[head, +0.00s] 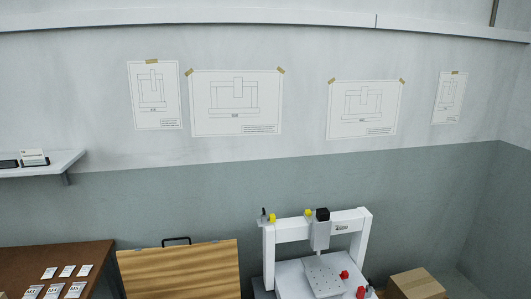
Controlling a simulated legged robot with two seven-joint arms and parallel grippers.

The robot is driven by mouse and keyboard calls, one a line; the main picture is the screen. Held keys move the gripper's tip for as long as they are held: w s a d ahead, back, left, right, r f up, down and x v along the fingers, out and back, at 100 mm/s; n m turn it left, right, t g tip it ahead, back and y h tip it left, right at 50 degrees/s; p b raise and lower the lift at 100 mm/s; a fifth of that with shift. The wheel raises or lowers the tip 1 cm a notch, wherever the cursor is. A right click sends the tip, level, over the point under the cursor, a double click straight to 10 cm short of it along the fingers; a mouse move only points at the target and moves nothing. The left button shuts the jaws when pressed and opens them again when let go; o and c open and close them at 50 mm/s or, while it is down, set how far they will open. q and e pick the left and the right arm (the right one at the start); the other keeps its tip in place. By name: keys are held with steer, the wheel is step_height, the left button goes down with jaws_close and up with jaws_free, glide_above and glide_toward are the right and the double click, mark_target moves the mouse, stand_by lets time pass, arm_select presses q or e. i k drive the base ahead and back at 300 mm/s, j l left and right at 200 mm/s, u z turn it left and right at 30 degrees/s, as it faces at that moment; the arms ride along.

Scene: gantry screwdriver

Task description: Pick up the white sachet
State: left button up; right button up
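Several small white packets lie in two rows on the brown table (45,256) at the lower left. The back row has three: a left one (49,273), a middle one (67,271) and a right one (85,270). The front row has larger packets with dark print, such as the right one (75,290); the frame's bottom edge cuts this row. I cannot tell which packet is the white sachet of the task. Neither of my grippers is in view.
A wooden panel (180,270) with a black handle stands right of the table. A white gantry machine (268,258) with a grey plate stands right of it, beside a cardboard box (416,284). A wall shelf (45,165) is at the left.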

mark_target(49, 272)
steer(key=u, duration=1.65)
steer(key=i+j, duration=0.25)
steer(key=j, duration=0.15)
steer(key=i+j, duration=0.25)
steer(key=j, duration=0.15)
steer(key=i+j, duration=0.25)
steer(key=j, duration=0.15)
steer(key=i+j, duration=0.6)
steer(key=i, duration=0.2)
steer(key=i+j+z, duration=0.15)
steer(key=i+j, duration=0.25)
steer(key=i, duration=0.15)
steer(key=i+l, duration=0.15)
steer(key=i, duration=0.2)
